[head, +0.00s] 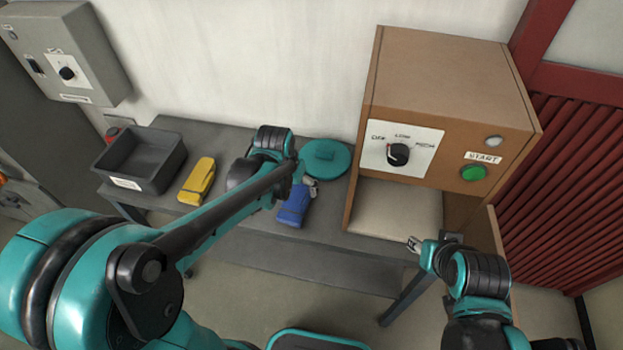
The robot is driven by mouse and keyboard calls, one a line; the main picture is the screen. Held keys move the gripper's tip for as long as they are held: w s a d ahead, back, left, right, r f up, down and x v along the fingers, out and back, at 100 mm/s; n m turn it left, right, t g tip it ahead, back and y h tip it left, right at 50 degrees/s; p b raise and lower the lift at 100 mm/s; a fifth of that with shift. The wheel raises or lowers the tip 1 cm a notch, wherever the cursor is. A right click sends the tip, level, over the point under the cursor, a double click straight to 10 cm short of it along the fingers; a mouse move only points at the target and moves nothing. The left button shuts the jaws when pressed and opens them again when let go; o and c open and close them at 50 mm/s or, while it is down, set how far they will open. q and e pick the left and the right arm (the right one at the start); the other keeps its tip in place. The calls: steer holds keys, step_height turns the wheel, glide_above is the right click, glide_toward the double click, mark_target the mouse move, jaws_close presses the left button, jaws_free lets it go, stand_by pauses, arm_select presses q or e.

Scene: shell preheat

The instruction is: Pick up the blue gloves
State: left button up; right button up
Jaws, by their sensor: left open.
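The blue gloves (294,206) lie on the grey table, right of the yellow gloves and in front of the round teal lid. My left gripper (308,182) is over the far end of the blue gloves, its fingers open. My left wrist hides part of that area, and I cannot tell whether the fingers touch the gloves. My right gripper (413,243) is near the front edge of the table, below the wooden box's opening. Its fingers are too small to tell if they are apart.
Yellow gloves (197,181) and a dark grey bin (140,160) are at the left of the table (225,138). The teal lid (326,158) lies behind the blue gloves. A wooden box (446,85) with a dial and green button stands at the right.

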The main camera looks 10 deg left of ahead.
mark_target(298, 197)
arm_select(q)
steer(key=b+x, duration=0.1)
steer(key=x, duration=0.2)
steer(key=shift+f+b, duration=0.1)
steer(key=shift+b, duration=0.2)
steer(key=b+x, duration=0.2)
steer(key=x, duration=0.1)
steer(key=shift+f, duration=0.45)
steer(key=shift+w+f, duration=0.15)
steer(key=shift+f, duration=0.25)
steer(key=shift+r, duration=0.1)
steer(key=shift+c, duration=0.6)
steer(key=c, duration=1.3)
